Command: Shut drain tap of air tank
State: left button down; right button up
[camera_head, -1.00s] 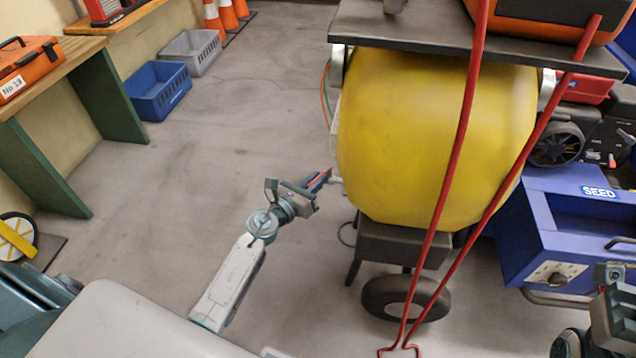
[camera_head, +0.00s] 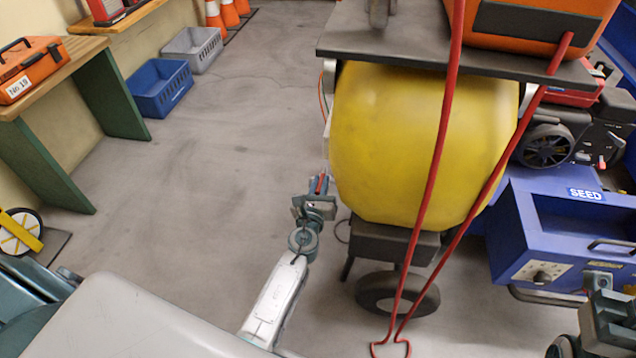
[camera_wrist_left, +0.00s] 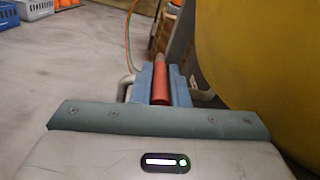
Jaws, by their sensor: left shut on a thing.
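The air tank is a large yellow drum (camera_head: 385,150) right of centre in the head view; its side also fills the right of the left wrist view (camera_wrist_left: 270,60). The drain tap's red lever (camera_wrist_left: 160,84) shows between the blue fingers of my left gripper (camera_wrist_left: 161,82). In the head view the left gripper (camera_head: 320,186) is low at the tank's left side, shut on the red lever (camera_head: 321,184) and pointing away from me. Pale pipe parts show on both sides of the fingers; the tap's body is mostly hidden. My right gripper (camera_head: 608,310) is at the lower right, its jaws unclear.
Red handle bars (camera_head: 437,170) rise in front of the tank. A wheel (camera_head: 398,295) is below it. A blue seed spreader (camera_head: 560,225) stands on the right. Blue (camera_head: 160,90) and grey (camera_head: 192,52) crates lie at the back left. The floor left of the tank is clear.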

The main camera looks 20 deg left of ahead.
pick_arm(q)
jog(key=shift+w+d+r+n+y, duration=0.1)
jog(key=shift+r+n+y, duration=0.05)
jog(key=shift+n+y, duration=0.15)
jog(key=c, duration=1.4)
grip_release()
jog(key=b+v, duration=0.1)
jog(key=v, duration=0.9)
jog(key=shift+s+b, duration=0.3)
jog(key=shift+s, duration=0.1)
jog(key=shift+d, duration=0.1)
